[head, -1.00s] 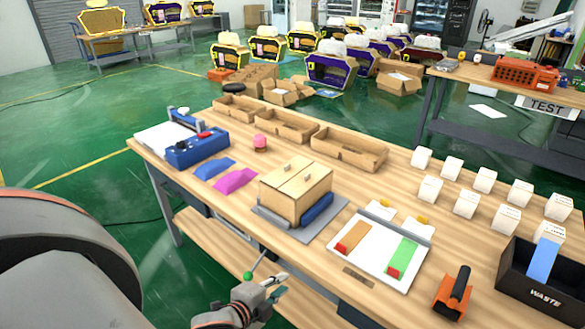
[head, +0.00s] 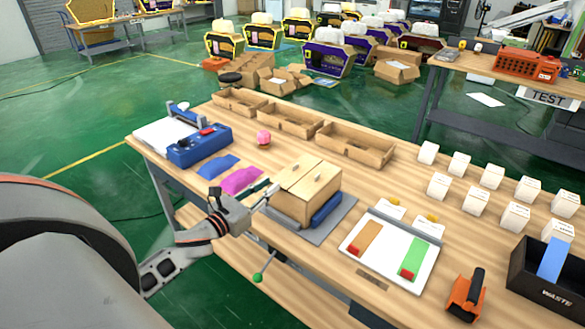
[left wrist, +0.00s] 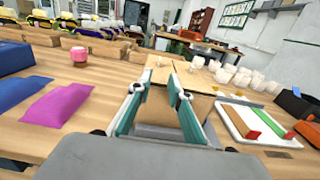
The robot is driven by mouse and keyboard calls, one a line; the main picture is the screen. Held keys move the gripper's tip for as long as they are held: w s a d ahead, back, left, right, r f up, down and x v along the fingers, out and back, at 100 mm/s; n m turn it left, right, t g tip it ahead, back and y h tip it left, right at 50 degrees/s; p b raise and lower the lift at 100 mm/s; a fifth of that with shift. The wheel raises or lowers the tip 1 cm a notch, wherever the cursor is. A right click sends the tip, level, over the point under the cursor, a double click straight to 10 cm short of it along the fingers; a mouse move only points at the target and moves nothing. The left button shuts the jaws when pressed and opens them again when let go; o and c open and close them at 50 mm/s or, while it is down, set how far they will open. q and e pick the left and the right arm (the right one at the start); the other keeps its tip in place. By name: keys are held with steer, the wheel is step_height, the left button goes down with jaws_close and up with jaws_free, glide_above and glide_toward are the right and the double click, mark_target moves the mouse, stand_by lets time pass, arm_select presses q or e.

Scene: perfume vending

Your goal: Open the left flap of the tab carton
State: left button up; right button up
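The tab carton (head: 305,207) is a tan box on a grey plate (head: 335,222) in the middle of the table. Its two top flaps are closed along a seam, each with a small tab. The left flap (head: 296,172) is on the side nearer my left gripper. My left gripper (head: 262,198) is at the carton's left side, close to its upper edge; I cannot tell if it touches. In the left wrist view its two teal fingers (left wrist: 160,88) are spread and empty, with the carton (left wrist: 162,108) beyond them. My right gripper is not in view.
A white board (head: 390,250) lies to the right. A green-knobbed lever (head: 258,277) projects at the table's front.

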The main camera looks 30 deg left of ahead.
mark_target(293, 168)
arm_select(q)
steer(key=w, duration=0.4)
steer(key=w+p, duration=0.1)
steer(key=w, duration=0.3)
steer(key=w+d, duration=0.1)
steer(key=w, duration=0.2)
steer(key=shift+w+p, duration=0.35)
steer(key=shift+w, duration=0.05)
jaws_close()
